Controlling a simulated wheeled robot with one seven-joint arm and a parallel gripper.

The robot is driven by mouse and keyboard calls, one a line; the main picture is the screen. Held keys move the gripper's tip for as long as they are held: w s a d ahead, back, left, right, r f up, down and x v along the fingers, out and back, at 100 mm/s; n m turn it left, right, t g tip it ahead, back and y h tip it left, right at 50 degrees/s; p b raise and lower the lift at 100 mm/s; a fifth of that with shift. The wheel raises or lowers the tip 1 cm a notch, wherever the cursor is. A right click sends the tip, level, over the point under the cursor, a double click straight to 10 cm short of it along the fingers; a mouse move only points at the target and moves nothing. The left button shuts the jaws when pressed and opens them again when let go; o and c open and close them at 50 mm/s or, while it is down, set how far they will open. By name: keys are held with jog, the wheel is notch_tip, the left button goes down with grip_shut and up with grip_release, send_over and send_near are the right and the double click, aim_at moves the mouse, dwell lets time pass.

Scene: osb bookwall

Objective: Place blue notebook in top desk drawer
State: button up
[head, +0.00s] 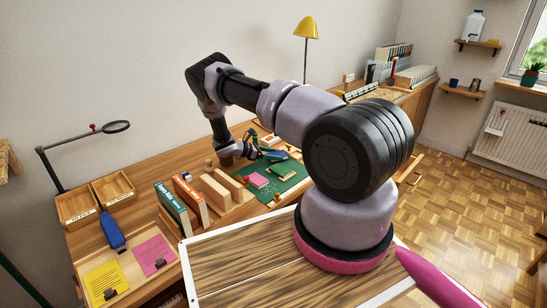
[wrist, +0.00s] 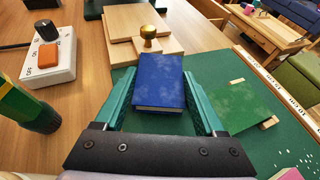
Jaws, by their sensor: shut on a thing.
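The blue notebook (wrist: 160,80) is a small thick blue block with pale page edges towards the wrist camera. My gripper (wrist: 158,92) has its teal fingers on both sides of it and is shut on it, over the green mat (wrist: 120,75). In the head view my gripper (head: 257,150) is low over the back of the desk, near the mat's far edge; the notebook is small and partly hidden there. A wooden drawer-like part (head: 413,168) juts out right of my arm; its inside cannot be made out.
A green notebook (wrist: 238,105) lies right of the held one. A brass knob (wrist: 149,40) on wooden blocks stands just beyond it. A white switch box (wrist: 50,62) is at the left. Upright books (head: 190,200) and wooden trays (head: 76,207) stand on the desk's left.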

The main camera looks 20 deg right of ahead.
jog(key=shift+f, duration=0.4)
jog(key=o, duration=1.1)
jog(key=shift+f, duration=0.1)
